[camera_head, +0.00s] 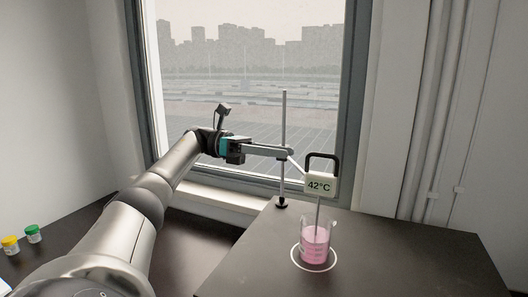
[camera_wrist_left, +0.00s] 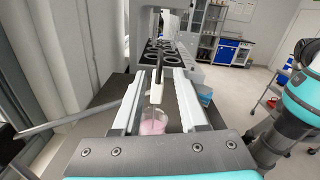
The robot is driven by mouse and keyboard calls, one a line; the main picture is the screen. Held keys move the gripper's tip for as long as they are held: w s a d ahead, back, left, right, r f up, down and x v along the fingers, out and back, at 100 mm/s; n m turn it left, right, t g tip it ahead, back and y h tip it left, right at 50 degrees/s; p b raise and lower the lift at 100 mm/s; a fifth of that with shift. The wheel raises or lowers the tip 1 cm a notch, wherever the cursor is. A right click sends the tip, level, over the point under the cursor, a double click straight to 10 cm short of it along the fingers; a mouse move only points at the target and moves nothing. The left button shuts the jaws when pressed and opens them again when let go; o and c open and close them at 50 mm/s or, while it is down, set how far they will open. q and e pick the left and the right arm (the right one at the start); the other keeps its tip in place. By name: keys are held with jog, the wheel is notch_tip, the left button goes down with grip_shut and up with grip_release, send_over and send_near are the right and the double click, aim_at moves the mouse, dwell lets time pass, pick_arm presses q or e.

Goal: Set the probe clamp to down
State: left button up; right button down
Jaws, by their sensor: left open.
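The probe clamp is a white block (camera_head: 319,185) reading 42°C with a black loop handle (camera_head: 322,157) on top. It is beside a thin upright metal stand (camera_head: 283,120), and its thin probe runs down into a glass beaker of pink liquid (camera_head: 315,245). My left gripper (camera_head: 291,152) is open, level with the handle and just left of it in the head view. In the left wrist view, the white block (camera_wrist_left: 155,92) and the pink beaker (camera_wrist_left: 153,122) appear between the two fingers. No contact with the handle can be made out. My right gripper is not in view.
The dark bench top (camera_head: 400,245) is clear around the beaker. A window (camera_head: 250,80) is behind the stand. Yellow-lidded (camera_head: 10,245) and green-lidded (camera_head: 33,234) jars stand at far left. The wrist view shows a blue cabinet (camera_wrist_left: 228,50) across the room.

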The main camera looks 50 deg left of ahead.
pick_arm(q)
jog(key=shift+v, duration=1.6)
